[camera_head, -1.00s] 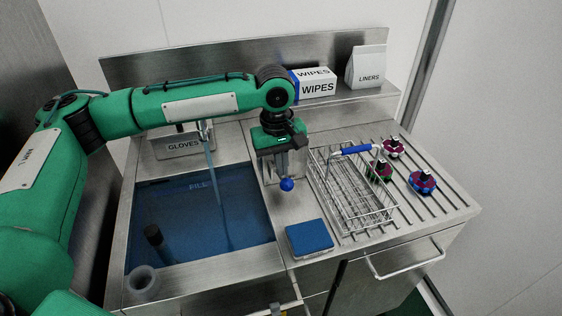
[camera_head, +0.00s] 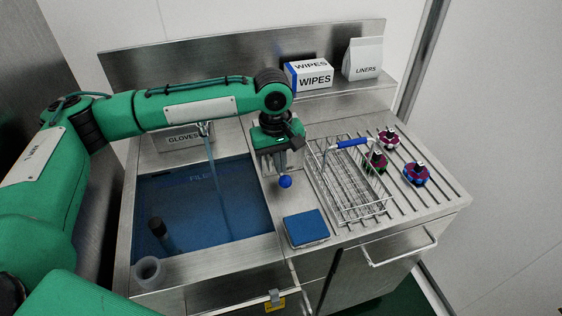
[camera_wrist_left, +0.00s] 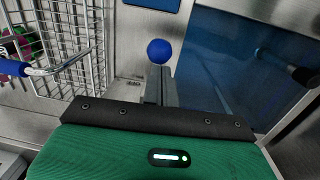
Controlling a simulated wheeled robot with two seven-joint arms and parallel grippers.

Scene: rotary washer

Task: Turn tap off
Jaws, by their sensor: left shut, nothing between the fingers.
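The tap (camera_head: 203,128) is at the back of the sink, mostly hidden by my left arm. A thin stream of water (camera_head: 215,170) runs from it into the blue-lined sink (camera_head: 190,215). A blue ball knob (camera_head: 285,182) stands on the counter strip just right of the sink. It also shows in the left wrist view (camera_wrist_left: 159,50), just beyond my fingertips. My left gripper (camera_head: 281,166) points down there, shut and empty, with its fingers (camera_wrist_left: 160,84) close to the knob. I cannot tell if they touch. My right gripper is out of view.
A wire basket (camera_head: 350,185) with a blue handle and several coloured knobbed discs (camera_head: 416,174) are on the ribbed drainer at right. A blue sponge-like block (camera_head: 306,228) lies in front of the knob. A dark cylinder (camera_head: 158,228) and a pale cup (camera_head: 149,271) are at the sink's left front.

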